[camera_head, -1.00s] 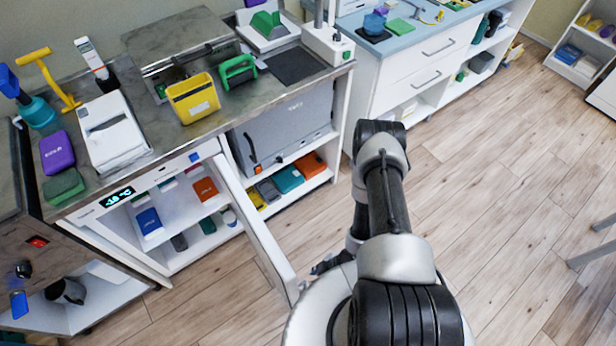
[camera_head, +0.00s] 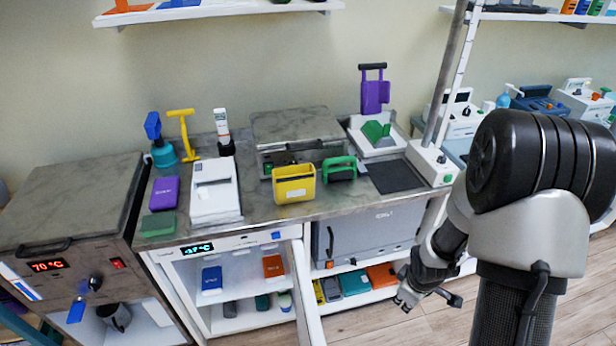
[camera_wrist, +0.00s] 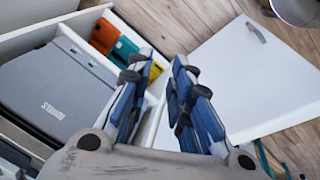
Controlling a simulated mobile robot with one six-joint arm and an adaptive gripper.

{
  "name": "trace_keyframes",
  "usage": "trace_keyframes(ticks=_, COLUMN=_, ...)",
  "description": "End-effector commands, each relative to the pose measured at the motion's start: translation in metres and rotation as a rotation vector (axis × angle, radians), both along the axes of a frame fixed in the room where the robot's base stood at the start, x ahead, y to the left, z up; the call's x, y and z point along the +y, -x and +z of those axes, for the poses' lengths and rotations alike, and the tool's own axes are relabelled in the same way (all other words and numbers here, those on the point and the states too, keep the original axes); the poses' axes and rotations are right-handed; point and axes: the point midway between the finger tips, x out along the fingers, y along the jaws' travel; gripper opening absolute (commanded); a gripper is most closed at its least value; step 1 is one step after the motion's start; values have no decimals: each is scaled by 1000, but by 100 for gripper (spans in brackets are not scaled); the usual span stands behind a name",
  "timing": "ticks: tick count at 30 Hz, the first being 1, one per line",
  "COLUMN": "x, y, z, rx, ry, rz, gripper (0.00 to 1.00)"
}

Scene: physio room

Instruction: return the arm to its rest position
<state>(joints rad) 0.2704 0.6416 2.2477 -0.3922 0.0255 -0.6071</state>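My arm (camera_head: 528,230) rises at the right of the head view, with its black joint large in front of the camera. My gripper (camera_head: 428,300) hangs low in front of the cabinet's shelves, with its two fingers spread apart. In the wrist view my gripper (camera_wrist: 160,65) shows two blue-and-black fingers with a clear gap between them. Nothing is held in the gap.
A white fridge door (camera_head: 306,295) stands open left of my gripper. The grey box (camera_head: 365,240) and colored packs (camera_head: 355,283) sit on shelves nearby. The stone counter (camera_head: 290,212) holds several items, including a yellow bin (camera_head: 294,184). Floor (camera_head: 360,328) shows in front.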

Motion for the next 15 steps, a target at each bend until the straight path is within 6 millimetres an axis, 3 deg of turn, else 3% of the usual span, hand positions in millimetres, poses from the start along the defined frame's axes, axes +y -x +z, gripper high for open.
trace_keyframes(ticks=1, x=2, y=-4, z=31, rx=-25, ry=11, rz=-37, gripper=20)
trace_keyframes(ticks=6, x=15, y=7, z=116, rx=-73, ry=13, rz=-189, gripper=20)
trace_keyframes(ticks=11, x=34, y=33, z=186, rx=-122, ry=-18, rz=-328, gripper=20)
trace_keyframes(ticks=15, x=54, y=68, z=235, rx=-162, ry=-70, rz=-440, gripper=20)
